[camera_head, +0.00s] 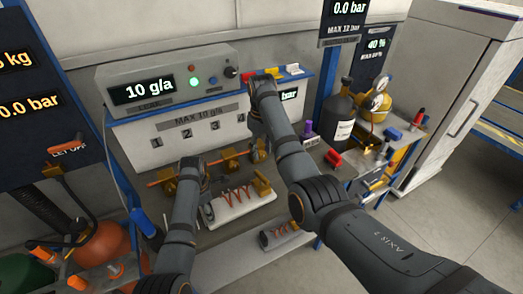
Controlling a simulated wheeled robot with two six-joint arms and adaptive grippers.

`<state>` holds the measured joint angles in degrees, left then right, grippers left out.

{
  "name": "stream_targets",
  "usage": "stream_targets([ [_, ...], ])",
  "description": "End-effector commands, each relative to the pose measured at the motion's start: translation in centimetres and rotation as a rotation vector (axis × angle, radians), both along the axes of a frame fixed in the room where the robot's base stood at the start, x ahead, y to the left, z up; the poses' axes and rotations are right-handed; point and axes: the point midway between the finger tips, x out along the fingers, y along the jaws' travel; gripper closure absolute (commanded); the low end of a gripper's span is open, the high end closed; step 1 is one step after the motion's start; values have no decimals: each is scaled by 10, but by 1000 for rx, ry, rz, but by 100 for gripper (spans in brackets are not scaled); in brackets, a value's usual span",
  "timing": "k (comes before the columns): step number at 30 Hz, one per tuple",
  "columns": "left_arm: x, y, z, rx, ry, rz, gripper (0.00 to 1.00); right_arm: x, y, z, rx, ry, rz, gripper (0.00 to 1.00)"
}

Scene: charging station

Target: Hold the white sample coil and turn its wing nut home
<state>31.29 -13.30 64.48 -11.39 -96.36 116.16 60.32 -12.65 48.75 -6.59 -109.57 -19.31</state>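A white block (240,209) with an orange-red zigzag coil (235,195) lies on the bench in the middle of the head view. A brass wing-shaped piece (262,185) stands at its right end. My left gripper (190,166) is small and dark at the block's left, near a copper-coloured rod with brass fittings (230,158). My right arm crosses from the lower right. My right gripper (258,151) points down behind the block, near the right end of that rod, mostly hidden by my arm. The fingers of both are too small to read, and I see no clear contact with the block.
A leak tester (168,88) reading "10 g/a" stands behind, above a panel marked 1, 2, 3. A grey holder with a coil (279,236) lies in front. A dark bottle (340,118) and brass gear stand right. Orange and green cylinders (103,243) stand left.

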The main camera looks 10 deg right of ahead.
Motion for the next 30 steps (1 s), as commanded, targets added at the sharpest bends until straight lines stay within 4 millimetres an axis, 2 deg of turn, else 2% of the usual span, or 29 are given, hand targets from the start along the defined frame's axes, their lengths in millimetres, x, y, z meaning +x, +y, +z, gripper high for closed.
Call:
stream_targets([
  [2, 0, 0, 0, 0, 0, 0, 78, 0, 0, 0, 0, 0, 0, 60],
  [3, 0, 0, 0, 0, 0, 0, 31, 0, 0, 0, 0, 0, 0, 60],
  [8, 0, 0, 0, 0, 0, 0, 9, 0, 0, 0, 0, 0, 0, 60],
  [20, 0, 0, 5, -1, -1, 0, 8, 0, 0, 0, 0, 0, 0, 60],
  [23, 1, 0, 20, -1, -4, 1, 8, 0, 0, 0, 0, 0, 0, 60],
  [30, 1, 0, 79, -1, -4, 0, 8, 0, 0, 0, 0, 0, 0, 60],
])
